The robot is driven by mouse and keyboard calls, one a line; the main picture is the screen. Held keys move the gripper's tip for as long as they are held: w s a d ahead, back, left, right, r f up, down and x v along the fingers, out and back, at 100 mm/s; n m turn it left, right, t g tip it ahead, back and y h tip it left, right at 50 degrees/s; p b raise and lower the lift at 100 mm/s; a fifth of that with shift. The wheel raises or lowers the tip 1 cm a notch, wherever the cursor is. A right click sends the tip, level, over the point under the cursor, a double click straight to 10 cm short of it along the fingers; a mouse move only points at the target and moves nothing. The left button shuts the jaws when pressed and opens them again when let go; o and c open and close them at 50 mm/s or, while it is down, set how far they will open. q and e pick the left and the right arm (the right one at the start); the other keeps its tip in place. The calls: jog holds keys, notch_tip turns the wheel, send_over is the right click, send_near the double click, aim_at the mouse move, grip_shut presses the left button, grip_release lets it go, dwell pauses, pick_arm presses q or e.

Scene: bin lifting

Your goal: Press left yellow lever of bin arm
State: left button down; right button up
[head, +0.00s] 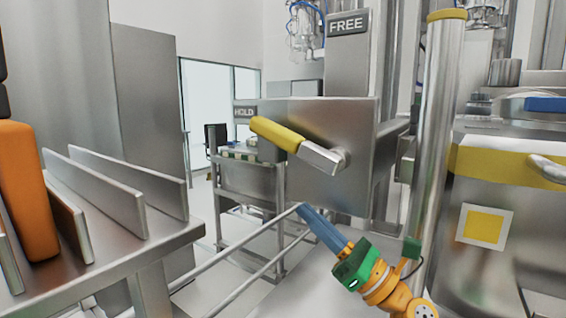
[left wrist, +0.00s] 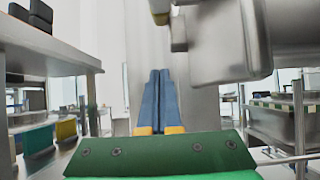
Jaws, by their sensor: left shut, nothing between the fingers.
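The yellow lever (head: 278,135) is a yellow-sleeved handle on a metal arm, fixed to the front of a steel box (head: 325,115). It tilts up to the left, with its yellow end near the HOLD sign (head: 245,112); a FREE sign (head: 348,24) is higher up. My left gripper (head: 300,208), with blue fingers and a green body, is below the lever and apart from it in the head view. Its fingers (left wrist: 159,74) are together and empty in the left wrist view, where the box's metal underside looms above right. My right gripper is in neither view.
A shiny vertical post (head: 440,130) stands right of the box. A steel table (head: 110,255) with upright metal plates is at the left. A metal cart (head: 250,180) stands behind. Steel machinery with a yellow band (head: 500,165) fills the right.

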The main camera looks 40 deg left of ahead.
aim_at(297, 142)
pick_arm(q)
jog(key=a+r+p, duration=0.6)
jog(key=r+p, duration=0.2)
jog(key=r, duration=0.1)
jog(key=shift+s+a+p, duration=0.2)
jog(key=shift+a+p, duration=0.1)
jog(key=shift+a, duration=0.05)
jog(key=shift+a, duration=0.15)
